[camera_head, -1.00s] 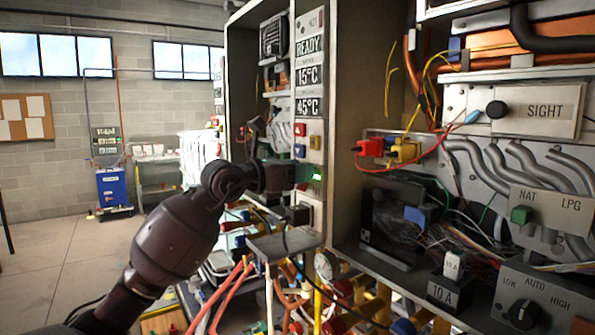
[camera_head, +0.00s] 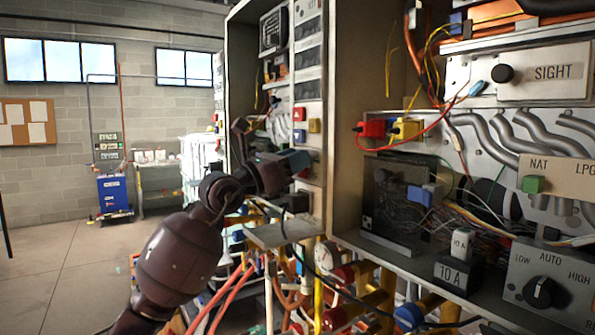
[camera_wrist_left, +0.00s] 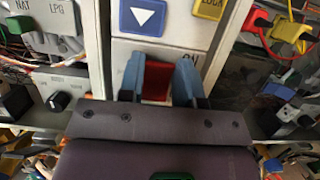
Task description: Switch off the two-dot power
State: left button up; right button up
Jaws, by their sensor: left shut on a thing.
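My left gripper (camera_head: 298,161) reaches the narrow control strip on the heater cabinet (camera_head: 341,130). In the left wrist view its two blue fingers (camera_wrist_left: 158,80) are shut on a red switch (camera_wrist_left: 156,84) on a pale panel. Part of a printed label shows just above the right finger. No dot marks can be made out. The displays (camera_head: 308,62) on the strip above are dark. My right gripper is not in view.
A blue down-arrow button (camera_wrist_left: 143,17) and a yellow button (camera_wrist_left: 211,8) lie just above the switch. The open cabinet at right holds wires, a 10 A block (camera_head: 457,274) and a LOW/AUTO/HIGH knob (camera_head: 540,291). Pipes and valves hang below. Open floor (camera_head: 60,270) lies at left.

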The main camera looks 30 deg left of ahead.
pick_arm(q)
jog(key=shift+f+t+b, duration=0.55)
jog(key=shift+t+b, duration=0.3)
jog(key=shift+t, duration=0.15)
jog(key=shift+h, duration=0.3)
jog(key=shift+s+r+t+b, duration=0.15)
jog(key=shift+t+b, duration=0.2)
jog(key=shift+t, duration=0.05)
jog(key=o, duration=0.6)
jog(key=shift+c, duration=0.2)
jog(key=o, duration=0.4)
jog(key=shift+c, duration=0.2)
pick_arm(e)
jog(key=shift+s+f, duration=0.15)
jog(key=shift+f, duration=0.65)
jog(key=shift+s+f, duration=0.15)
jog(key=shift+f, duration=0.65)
pick_arm(q)
jog(key=b+v, duration=0.1)
jog(key=v, duration=0.8)
jog(key=shift+a, duration=0.1)
jog(key=shift+s+a+f, duration=0.2)
jog(key=shift+s+f, duration=0.25)
jog(key=shift+s, duration=0.25)
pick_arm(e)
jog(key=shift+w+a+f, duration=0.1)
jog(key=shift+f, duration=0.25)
